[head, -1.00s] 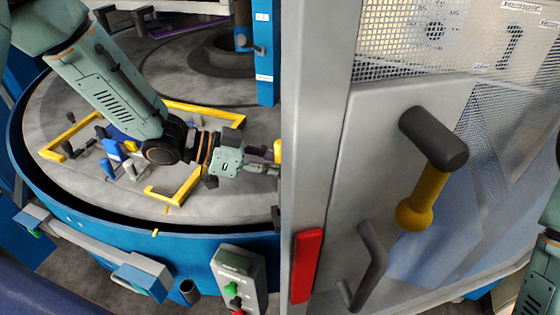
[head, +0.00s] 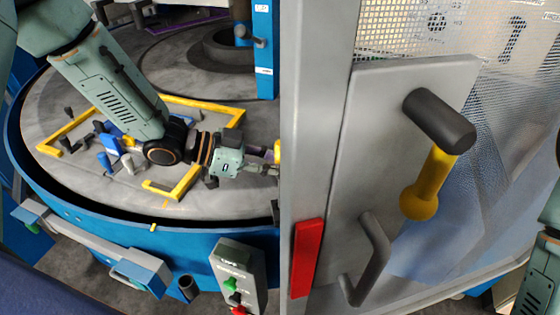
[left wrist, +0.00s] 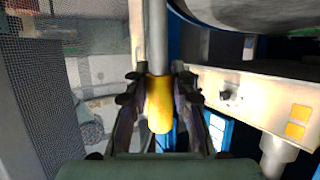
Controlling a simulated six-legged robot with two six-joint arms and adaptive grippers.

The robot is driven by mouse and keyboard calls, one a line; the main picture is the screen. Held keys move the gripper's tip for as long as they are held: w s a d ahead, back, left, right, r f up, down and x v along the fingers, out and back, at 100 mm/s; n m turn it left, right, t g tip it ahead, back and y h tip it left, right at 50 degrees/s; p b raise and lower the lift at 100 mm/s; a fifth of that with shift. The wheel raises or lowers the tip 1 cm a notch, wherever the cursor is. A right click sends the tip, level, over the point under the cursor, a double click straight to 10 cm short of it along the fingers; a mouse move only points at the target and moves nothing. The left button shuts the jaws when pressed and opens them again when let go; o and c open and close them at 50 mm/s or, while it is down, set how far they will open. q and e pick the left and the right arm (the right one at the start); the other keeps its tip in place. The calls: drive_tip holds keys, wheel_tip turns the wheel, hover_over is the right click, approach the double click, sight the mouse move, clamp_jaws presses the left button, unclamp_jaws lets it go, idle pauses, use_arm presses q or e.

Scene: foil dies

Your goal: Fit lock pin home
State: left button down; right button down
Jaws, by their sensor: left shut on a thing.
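In the left wrist view my left gripper (left wrist: 158,85) is shut on a yellow grip (left wrist: 159,103), with a finger on each side. A grey rod (left wrist: 158,40) runs straight on from the grip; I take this to be the lock pin. Where the rod's far end sits cannot be told. In the head view my left gripper (head: 266,169) is at the edge of the grey door post, which hides its tips. A bit of yellow (head: 277,151) shows there beside the post. My right gripper is out of view; only part of that arm shows at the right edge.
A grey door panel (head: 375,150) with mesh stands close at right. It carries a dark cylinder with a yellow ball-ended lever (head: 430,185) and a grey handle (head: 375,255). A red block (head: 308,258) is on the post. The round blue-rimmed table (head: 120,222) lies left.

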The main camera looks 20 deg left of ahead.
sight(278, 201)
use_arm(q)
drive_tip(key=shift+f+b, duration=3.75)
drive_tip(key=shift+f, duration=2.05)
drive_tip(key=c, duration=1)
unclamp_jaws()
drive_tip(key=shift+c, duration=0.2)
drive_tip(key=v, duration=0.7)
drive_tip(key=shift+a+r, duration=0.1)
drive_tip(key=shift+r, duration=0.05)
drive_tip(key=shift+v, duration=2.35)
